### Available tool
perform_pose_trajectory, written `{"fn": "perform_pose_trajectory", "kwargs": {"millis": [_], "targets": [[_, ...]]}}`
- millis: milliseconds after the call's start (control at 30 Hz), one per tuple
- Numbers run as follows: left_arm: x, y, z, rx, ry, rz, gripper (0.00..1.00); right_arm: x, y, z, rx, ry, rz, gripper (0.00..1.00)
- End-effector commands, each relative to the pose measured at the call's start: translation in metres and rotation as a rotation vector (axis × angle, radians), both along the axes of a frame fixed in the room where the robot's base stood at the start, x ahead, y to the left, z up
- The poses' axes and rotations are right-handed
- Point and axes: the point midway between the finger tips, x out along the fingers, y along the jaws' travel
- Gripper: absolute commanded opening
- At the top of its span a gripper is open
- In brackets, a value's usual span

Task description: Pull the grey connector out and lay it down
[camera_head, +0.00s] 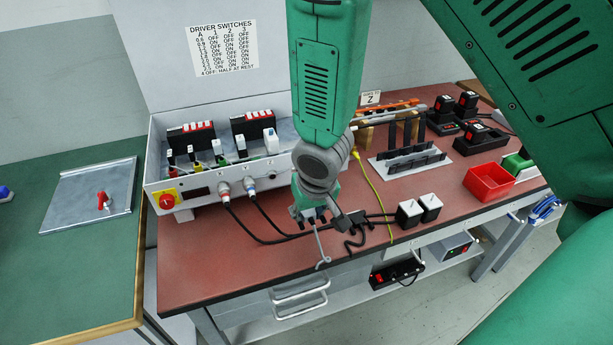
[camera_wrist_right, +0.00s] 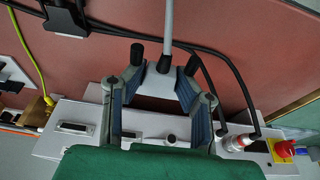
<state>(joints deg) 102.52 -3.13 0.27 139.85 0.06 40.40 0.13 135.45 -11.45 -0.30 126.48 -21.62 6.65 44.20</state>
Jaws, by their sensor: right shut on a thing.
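The grey connector (camera_wrist_right: 160,82) is a pale hooded plug with black thumbscrews at its sides and a grey cable. My right gripper (camera_wrist_right: 162,92) is shut on it, with one finger on each side. In the head view, my right gripper (camera_head: 312,212) is over the front half of the red-brown bench, in front of the control box (camera_head: 205,188) and apart from it. The grey cable (camera_head: 321,246) hangs down from it toward the bench's front edge. In the head view the connector body is mostly hidden by the gripper. My left gripper is not in view.
Black cables (camera_head: 262,232) run from the box across the bench to a black splitter (camera_head: 350,218) and two white-topped plugs (camera_head: 410,212). A red bin (camera_head: 488,182) stands at right. The bench's front left (camera_head: 210,265) is clear. A yellow cable (camera_head: 375,190) lies right of the gripper.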

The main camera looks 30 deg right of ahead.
Motion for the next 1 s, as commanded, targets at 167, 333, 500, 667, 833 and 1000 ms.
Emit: {"fn": "perform_pose_trajectory", "kwargs": {"millis": [167,333,500,667,833,1000], "targets": [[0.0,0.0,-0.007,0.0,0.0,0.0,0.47,0.0,0.0,-0.011,0.0,0.0,-0.001,0.0],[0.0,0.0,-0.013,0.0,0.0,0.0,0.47,0.0,0.0,-0.019,0.001,0.0,-0.002,0.0],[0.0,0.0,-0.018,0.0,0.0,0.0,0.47,0.0,0.0,-0.028,0.0,0.0,-0.001,0.0],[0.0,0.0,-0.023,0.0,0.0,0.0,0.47,0.0,0.0,-0.036,0.0,0.0,0.0,0.0],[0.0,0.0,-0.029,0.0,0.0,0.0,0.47,0.0,0.0,-0.044,0.0,0.001,-0.001,0.0],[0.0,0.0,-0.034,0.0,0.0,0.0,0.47,0.0,-0.001,-0.053,0.0,0.001,-0.002,0.0]]}}
